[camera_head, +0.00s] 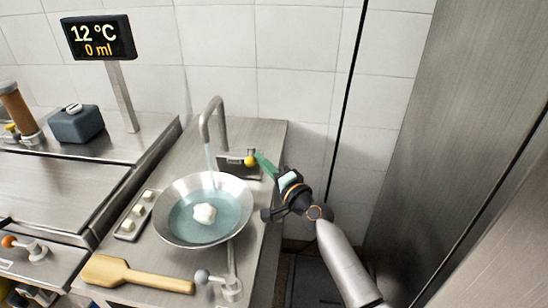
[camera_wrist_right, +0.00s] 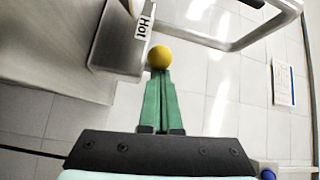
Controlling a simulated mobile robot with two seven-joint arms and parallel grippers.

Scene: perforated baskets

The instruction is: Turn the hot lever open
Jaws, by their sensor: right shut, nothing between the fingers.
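The hot lever's yellow ball knob (camera_head: 250,160) sits at the right end of the metal panel (camera_head: 228,163) behind the basin. In the right wrist view the yellow ball (camera_wrist_right: 160,57) is beside the panel's "Hot" label (camera_wrist_right: 143,27). My right gripper (camera_head: 260,158) has its green fingers closed together with nothing between them. Its tips (camera_wrist_right: 158,74) are right at the ball; I cannot tell whether they touch it. The display (camera_head: 98,37) reads 12 °C and 0 ml. My left gripper is out of view.
A white lump (camera_head: 204,213) lies in the water. A wooden spatula (camera_head: 135,274) and a grey-knobbed lever (camera_head: 228,285) are in front. A tray with white cubes (camera_head: 128,232) is left of the bowl. A tall metal cabinet (camera_head: 420,130) stands on the right.

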